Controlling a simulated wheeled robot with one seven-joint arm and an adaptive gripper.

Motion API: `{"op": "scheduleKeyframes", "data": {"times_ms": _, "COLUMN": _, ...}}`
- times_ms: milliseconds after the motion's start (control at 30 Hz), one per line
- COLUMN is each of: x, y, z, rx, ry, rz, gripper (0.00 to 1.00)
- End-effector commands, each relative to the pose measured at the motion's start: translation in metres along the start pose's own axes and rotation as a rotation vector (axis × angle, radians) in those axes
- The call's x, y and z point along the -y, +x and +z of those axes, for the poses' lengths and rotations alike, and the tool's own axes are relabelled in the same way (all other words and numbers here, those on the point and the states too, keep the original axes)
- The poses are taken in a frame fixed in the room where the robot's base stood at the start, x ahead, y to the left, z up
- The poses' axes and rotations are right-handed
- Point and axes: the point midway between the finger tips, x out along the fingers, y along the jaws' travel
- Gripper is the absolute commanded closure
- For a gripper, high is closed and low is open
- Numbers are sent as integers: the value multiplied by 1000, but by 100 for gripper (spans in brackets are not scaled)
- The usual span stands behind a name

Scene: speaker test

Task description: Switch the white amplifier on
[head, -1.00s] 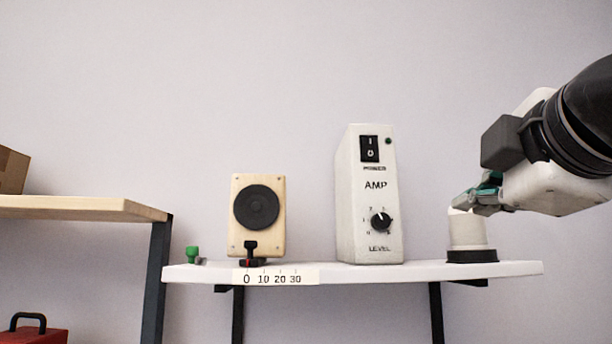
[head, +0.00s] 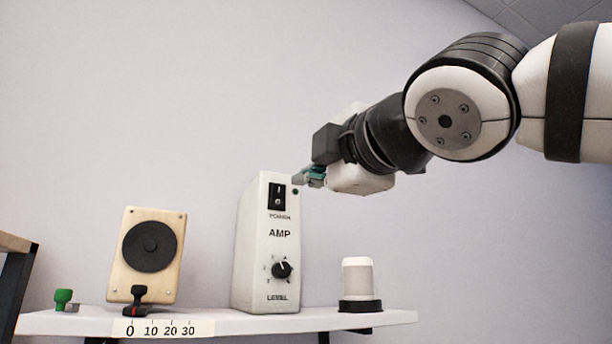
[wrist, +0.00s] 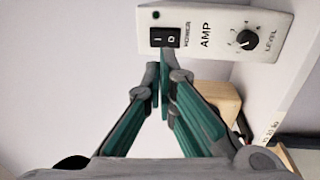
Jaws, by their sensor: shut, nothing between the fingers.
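The white amplifier (head: 266,245) stands upright on the white shelf. Its black power switch (head: 277,196) is at the top of the front face, with a small dark green lamp (head: 295,191) beside it and a LEVEL knob (head: 282,269) lower down. In the wrist view the amplifier (wrist: 213,30) lies sideways, and the switch (wrist: 166,38) is just beyond the fingertips. My gripper (head: 299,180) is shut and empty, near the top right of the amplifier's front.
A wooden speaker (head: 150,250) with a black slider over a 0 to 30 scale (head: 165,330) stands to the left. A green-topped item (head: 63,298) is at the shelf's (head: 400,317) left end. A white cylinder (head: 357,277) on a black base stands right of the amplifier.

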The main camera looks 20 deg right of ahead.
Motion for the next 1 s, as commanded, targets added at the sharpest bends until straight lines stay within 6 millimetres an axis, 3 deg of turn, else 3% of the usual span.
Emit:
{"op": "scheduleKeyframes", "data": {"times_ms": 300, "x": 0, "y": 64, "z": -1, "rx": 0, "ry": -1, "rz": -3, "gripper": 100}}
{"op": "scheduleKeyframes", "data": {"times_ms": 500, "x": 0, "y": 94, "z": 0, "rx": 0, "ry": -1, "rz": -3, "gripper": 100}}
{"op": "scheduleKeyframes", "data": {"times_ms": 700, "x": 0, "y": 109, "z": 0, "rx": 1, "ry": 0, "rz": -2, "gripper": 100}}
{"op": "scheduleKeyframes", "data": {"times_ms": 1000, "x": 0, "y": 111, "z": 0, "rx": 1, "ry": 0, "rz": -1, "gripper": 100}}
